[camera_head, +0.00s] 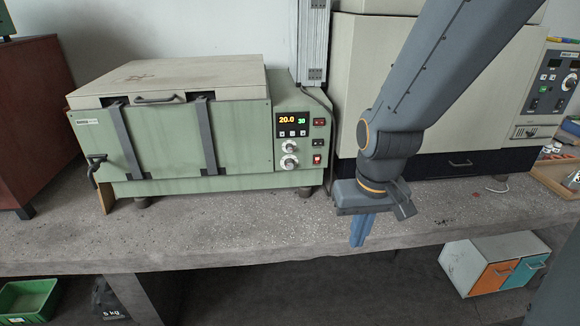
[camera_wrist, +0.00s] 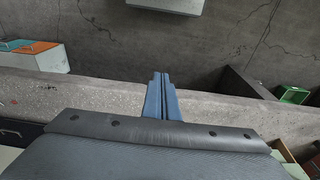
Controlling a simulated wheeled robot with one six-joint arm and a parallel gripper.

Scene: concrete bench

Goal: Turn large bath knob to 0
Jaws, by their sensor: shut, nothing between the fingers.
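The green bath (camera_head: 190,135) stands on the bench at the left, with a closed beige lid. Its control panel at the right front has a display reading 20.0 and 30. Below the display are two silver knobs: a smaller upper knob (camera_head: 289,146) and the large lower knob (camera_head: 289,162). The pointer positions are too small to read. My gripper (camera_head: 361,230) hangs to the right of and in front of the bath, apart from the knobs, fingers pointing down by the bench's front edge. Its blue fingers are together and empty in the wrist view (camera_wrist: 161,97). The wrist view does not show the knobs.
The concrete bench (camera_head: 240,232) is clear in front of the bath. A large beige machine (camera_head: 372,60) stands behind my arm. A wooden tray (camera_head: 556,178) lies at the right. Below are a small cabinet (camera_head: 465,266) and a green crate (camera_head: 28,300).

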